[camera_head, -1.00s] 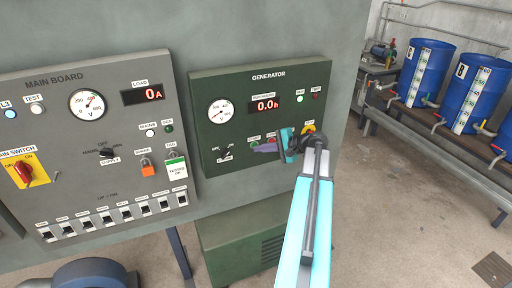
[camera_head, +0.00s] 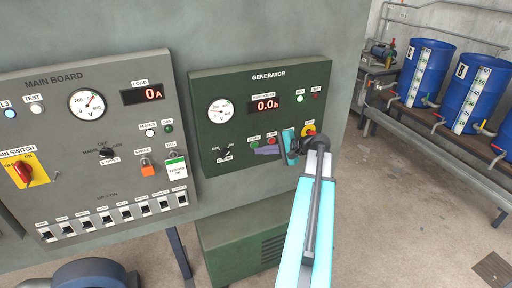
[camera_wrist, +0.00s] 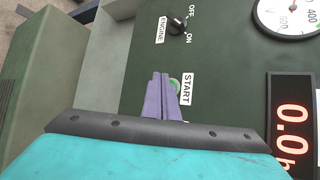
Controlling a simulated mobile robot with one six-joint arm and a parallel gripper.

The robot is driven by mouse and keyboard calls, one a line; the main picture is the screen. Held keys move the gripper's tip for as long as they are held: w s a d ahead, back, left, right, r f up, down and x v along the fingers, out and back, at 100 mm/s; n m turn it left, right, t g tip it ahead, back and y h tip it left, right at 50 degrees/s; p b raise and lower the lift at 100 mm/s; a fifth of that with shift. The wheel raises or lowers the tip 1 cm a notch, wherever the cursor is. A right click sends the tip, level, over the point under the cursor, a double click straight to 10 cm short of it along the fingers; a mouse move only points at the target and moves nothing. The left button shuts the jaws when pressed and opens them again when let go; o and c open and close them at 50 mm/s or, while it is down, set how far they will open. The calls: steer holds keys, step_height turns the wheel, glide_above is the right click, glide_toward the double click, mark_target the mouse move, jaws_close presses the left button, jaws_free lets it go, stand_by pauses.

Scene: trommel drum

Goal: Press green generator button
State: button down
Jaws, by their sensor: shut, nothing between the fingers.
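The green START button (camera_wrist: 174,84) shows in the wrist view on the dark green generator panel (camera_wrist: 225,75), beside the START label (camera_wrist: 187,89). My gripper's purple fingers (camera_wrist: 160,80) are shut together with nothing between them. Their tips overlap the button's edge in this view and hide part of it. I cannot tell whether they touch it. In the head view my gripper (camera_head: 262,150) is at the lower middle of the generator panel (camera_head: 240,90), just below the START label (camera_head: 254,139). The button itself is hard to make out there.
Right of my fingers are a red button (camera_head: 271,141) and a red emergency stop on yellow (camera_head: 309,130). The engine switch (camera_head: 224,151) is to the left. The hour display (camera_head: 266,106) reads 0.0h. The grey main board (camera_head: 60,110) stands left; blue barrels (camera_head: 427,70) stand far right.

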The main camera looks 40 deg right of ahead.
steer(key=shift+s, duration=0.15)
steer(key=shift+s+a, duration=0.3)
steer(key=shift+s, duration=0.45)
steer(key=shift+s+a, duration=0.35)
steer(key=shift+s, duration=0.35)
steer(key=shift+s+a, duration=0.3)
steer(key=shift+s, duration=0.45)
